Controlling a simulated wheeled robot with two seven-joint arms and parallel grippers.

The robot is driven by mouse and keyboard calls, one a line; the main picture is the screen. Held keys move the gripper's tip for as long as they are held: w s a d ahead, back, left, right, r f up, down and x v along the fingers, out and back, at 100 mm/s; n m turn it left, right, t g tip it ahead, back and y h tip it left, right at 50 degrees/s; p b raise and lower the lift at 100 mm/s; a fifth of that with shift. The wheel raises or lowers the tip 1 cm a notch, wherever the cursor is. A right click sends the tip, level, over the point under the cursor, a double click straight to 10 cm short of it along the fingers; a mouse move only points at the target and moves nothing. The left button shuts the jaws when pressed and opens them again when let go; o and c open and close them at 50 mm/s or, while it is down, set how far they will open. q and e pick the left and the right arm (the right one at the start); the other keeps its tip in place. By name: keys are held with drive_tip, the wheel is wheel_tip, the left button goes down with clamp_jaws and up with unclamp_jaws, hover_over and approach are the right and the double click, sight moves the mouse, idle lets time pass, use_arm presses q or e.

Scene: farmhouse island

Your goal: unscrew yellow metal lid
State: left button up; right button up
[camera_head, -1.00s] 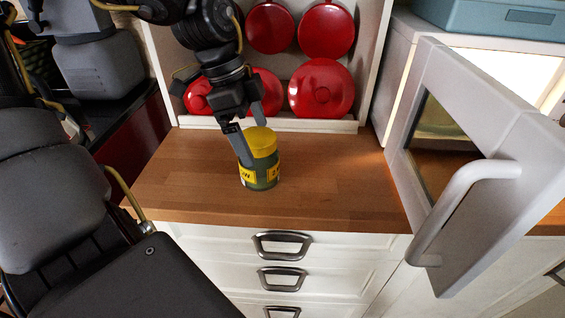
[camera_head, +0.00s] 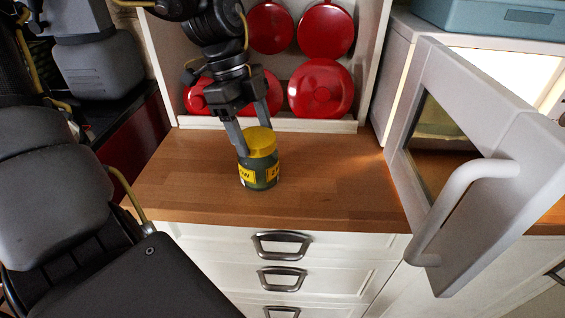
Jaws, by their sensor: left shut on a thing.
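A dark green glass jar (camera_head: 263,169) with yellow labels stands upright on the wooden counter. Its yellow metal lid (camera_head: 261,141) is on top of it. My left gripper (camera_head: 254,139) comes down from above, with one finger at the lid's left side and the other behind it. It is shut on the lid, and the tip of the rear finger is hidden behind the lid. My right gripper is not in view.
The wooden counter (camera_head: 335,185) is clear right of the jar. White drawers (camera_head: 330,250) are below.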

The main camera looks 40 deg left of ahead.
sight(252, 135)
use_arm(q)
drive_tip(key=n, duration=0.3)
drive_tip(key=shift+s+t, duration=0.15)
drive_tip(key=shift+t, duration=0.25)
drive_tip(key=shift+r+p, duration=0.65)
drive_tip(key=shift+r, duration=0.3)
drive_tip(key=shift+r+p, duration=1.5)
drive_tip(key=shift+r, duration=0.55)
